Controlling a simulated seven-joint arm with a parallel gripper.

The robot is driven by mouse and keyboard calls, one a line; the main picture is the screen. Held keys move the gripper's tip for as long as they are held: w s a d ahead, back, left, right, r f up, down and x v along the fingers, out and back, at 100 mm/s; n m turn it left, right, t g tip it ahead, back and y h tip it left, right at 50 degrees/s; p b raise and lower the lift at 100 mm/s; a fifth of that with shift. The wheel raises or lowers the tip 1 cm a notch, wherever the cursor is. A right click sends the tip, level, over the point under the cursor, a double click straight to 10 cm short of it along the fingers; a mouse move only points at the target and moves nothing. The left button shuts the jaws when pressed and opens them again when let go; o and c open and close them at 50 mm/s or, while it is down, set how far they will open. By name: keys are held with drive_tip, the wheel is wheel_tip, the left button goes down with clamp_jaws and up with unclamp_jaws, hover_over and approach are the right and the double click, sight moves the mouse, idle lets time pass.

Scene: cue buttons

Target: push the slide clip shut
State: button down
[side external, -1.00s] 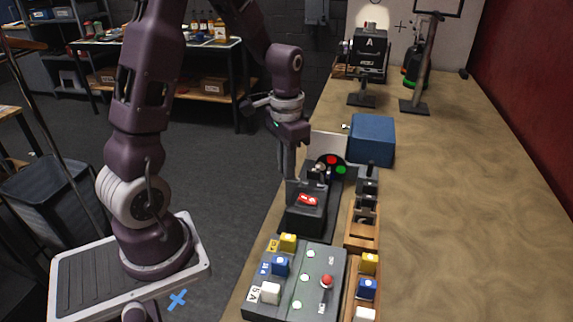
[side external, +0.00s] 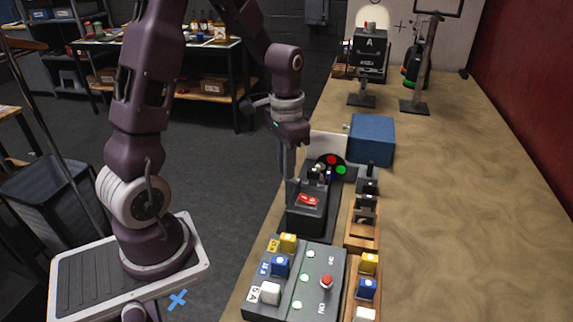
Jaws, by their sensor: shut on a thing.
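My gripper (side external: 289,174) points down at the far left corner of a black box with a red rocker switch (side external: 307,199), near the table's left edge. Its fingers are shut on a small dark part, which I take to be the slide clip; the fingers mostly hide it and its outline is unclear. Small dark and light fittings (side external: 319,175) stand just behind the box, right of the fingertips. I cannot tell from this view how far the clip is closed.
A button panel (side external: 322,262) with a red knob lies in front. Wooden racks (side external: 361,236) stand to the right. The table's right side is clear.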

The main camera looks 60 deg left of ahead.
sight(295, 179)
idle(0.4)
drive_tip(key=shift+w+d, duration=0.65)
drive_tip(key=c, duration=1.5)
unclamp_jaws()
drive_tip(key=shift+r, duration=0.15)
wheel_tip(295, 179, up, 6)
drive_tip(key=shift+r, duration=0.45)
